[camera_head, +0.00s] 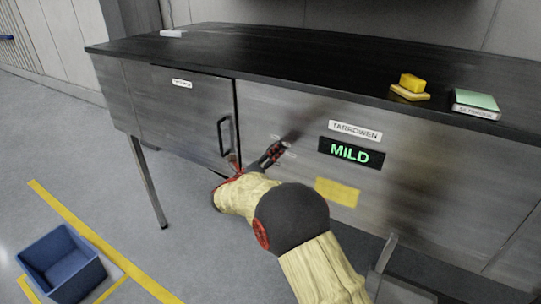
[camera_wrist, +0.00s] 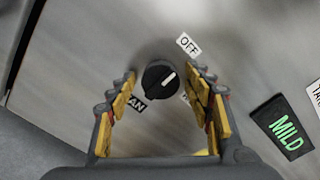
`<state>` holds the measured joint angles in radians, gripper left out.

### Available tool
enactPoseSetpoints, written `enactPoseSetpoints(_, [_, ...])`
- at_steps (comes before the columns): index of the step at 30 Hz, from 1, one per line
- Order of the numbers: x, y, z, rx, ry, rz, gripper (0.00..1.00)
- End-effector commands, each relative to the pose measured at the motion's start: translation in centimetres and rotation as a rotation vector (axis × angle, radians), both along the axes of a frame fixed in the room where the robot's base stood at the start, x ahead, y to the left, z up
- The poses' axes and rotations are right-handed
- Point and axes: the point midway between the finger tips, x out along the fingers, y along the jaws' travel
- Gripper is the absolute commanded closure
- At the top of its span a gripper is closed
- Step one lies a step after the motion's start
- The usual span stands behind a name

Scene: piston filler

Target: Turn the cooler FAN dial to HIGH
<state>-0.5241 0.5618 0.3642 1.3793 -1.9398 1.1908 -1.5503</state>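The FAN dial (camera_wrist: 159,80) is a round black knob with a white pointer mark, on the grey cabinet front in the wrist view. Its pointer slants up and right, toward the OFF label (camera_wrist: 188,44). Another label at lower right is mostly hidden by the right finger. My gripper (camera_wrist: 162,92) is open, with its yellow-padded fingers on either side of the dial; I cannot tell whether they touch it. In the head view my gripper (camera_head: 280,150) is at the cabinet front and hides the dial.
A display (camera_head: 351,152) reads MILD in green, right of my gripper. A cabinet door handle (camera_head: 224,135) sticks out to the left. A yellow block (camera_head: 412,83) and a green-topped box (camera_head: 475,102) rest on the top. A blue bin (camera_head: 62,265) stands on the floor.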

Motion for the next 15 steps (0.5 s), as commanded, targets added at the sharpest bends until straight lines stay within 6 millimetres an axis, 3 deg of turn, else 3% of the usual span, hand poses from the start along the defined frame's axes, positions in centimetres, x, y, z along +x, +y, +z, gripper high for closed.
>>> enactPoseSetpoints(15, [-0.03, 0.01, -0.01, 0.000, 0.000, 0.000, 0.80])
